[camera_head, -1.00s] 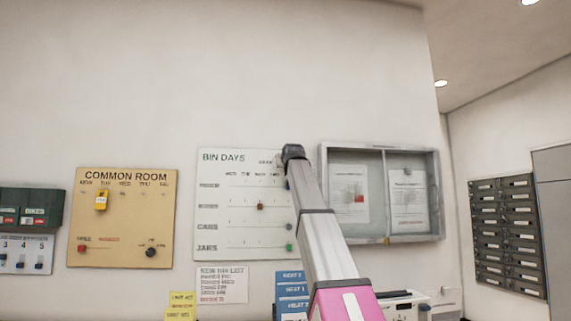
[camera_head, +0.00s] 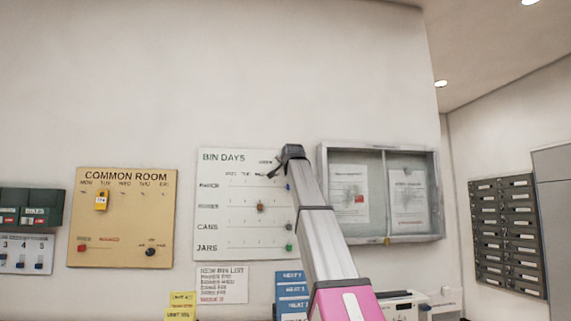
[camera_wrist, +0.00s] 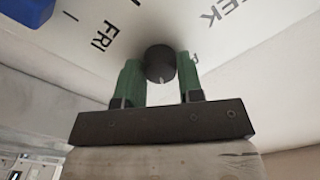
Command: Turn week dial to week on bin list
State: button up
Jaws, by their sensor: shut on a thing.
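The white BIN DAYS board (camera_head: 215,215) hangs on the wall in the head view, with its upper right corner partly behind my arm. The week dial (camera_wrist: 160,62) is a round dark knob with a small pale mark in the wrist view, next to the letters "EK" and "FRI". My gripper (camera_wrist: 161,74) has its green fingers on either side of the dial and is shut on it. In the head view my gripper (camera_head: 276,167) is at the board's upper right, and the dial is hidden. The bin list (camera_head: 221,285) is a white sheet below the board; its small lettering is hard to read.
The tan COMMON ROOM board (camera_head: 122,225) hangs to the left. A grey glass-fronted notice case (camera_head: 380,238) hangs close on the right of my arm. Blue cards (camera_head: 291,291) and yellow notes (camera_head: 181,300) are below. Coloured sliders sit on the BIN DAYS rows.

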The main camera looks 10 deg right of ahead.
jog(key=shift+m, duration=0.5)
jog(key=o, duration=0.9)
jog(key=shift+s, duration=0.1)
jog(key=s, duration=1)
jog(key=shift+s, duration=0.3)
jog(key=shift+s, duration=0.1)
